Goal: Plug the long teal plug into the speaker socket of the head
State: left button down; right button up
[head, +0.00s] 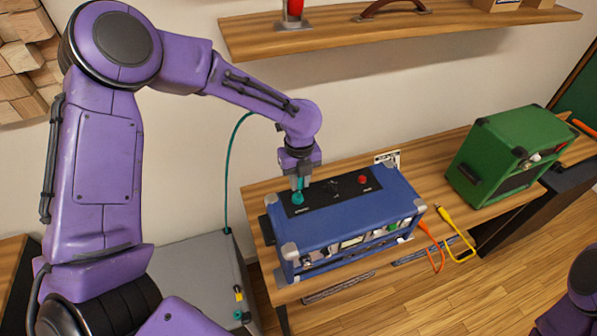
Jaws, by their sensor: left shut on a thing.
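The head is a blue amplifier box (345,228) with pale corner caps, standing on the wooden bench. Its top carries a black panel (335,190) with a red button (364,180) and small markings. My left gripper (298,188) points straight down over the left part of this panel. It is shut on the teal plug (297,199), which is upright at the panel. The fingers and plug hide the spot beneath, so I cannot tell how deep the plug sits. A teal cable (227,165) hangs in an arc behind the wrist. My right gripper is not in view.
A green box (500,150) stands at the right of the bench (425,165). Orange (431,250) and yellow (455,245) cables hang at the bench's front edge. A wooden shelf (400,30) is above. A grey surface (195,275) lies at left, with a cable end (240,315).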

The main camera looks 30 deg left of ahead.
pick_arm(q)
jog(key=shift+s+r, duration=0.5)
jog(key=shift+s, duration=0.25)
jog(key=shift+w+f, duration=0.3)
jog(key=shift+f, duration=0.2)
jog(key=shift+s+r, duration=0.15)
jog(key=shift+s, duration=0.1)
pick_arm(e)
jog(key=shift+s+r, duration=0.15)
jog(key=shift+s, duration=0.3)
pick_arm(q)
jog(key=shift+w+f, duration=0.3)
jog(key=shift+f, duration=0.05)
jog(key=shift+s+f, duration=0.1)
jog(key=shift+f, duration=0.8)
dwell(0.4)
